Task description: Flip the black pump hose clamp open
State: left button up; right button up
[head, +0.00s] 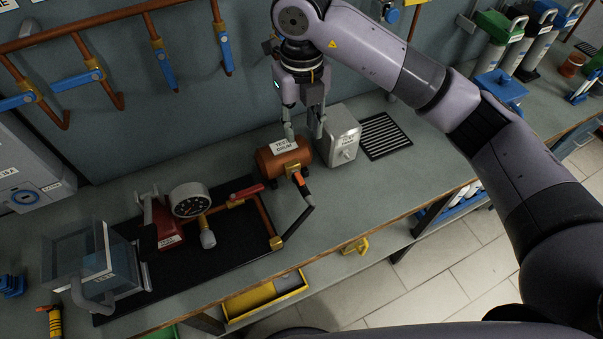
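A copper drum (277,160) with a white label lies on the workbench. At its right front is an orange-and-black fitting (299,180), from which a black hose (298,222) bends down toward the copper pipe on the black mat. I cannot tell for certain which small part is the black clamp. A red pump body (162,222) stands on the mat. My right gripper (304,137) points down with its fingers apart, just above and behind the drum's right end, beside the grey box. Nothing shows between its fingers. My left gripper is out of view.
A grey metal box (341,136) stands right of the drum, close to my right gripper. A black grille (385,136) lies farther right. A round gauge (190,200) and a red-handled valve (246,193) are left of the drum. Copper pipes (91,70) hang on the wall.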

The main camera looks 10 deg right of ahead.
aim_at(301, 181)
notch_tip(301, 181, down, 16)
jog(key=p, duration=0.5)
jog(key=shift+s+r, duration=0.1)
jog(key=shift+r, duration=0.05)
jog(key=shift+f, duration=0.6)
jog(key=shift+c, duration=0.6)
grip_shut()
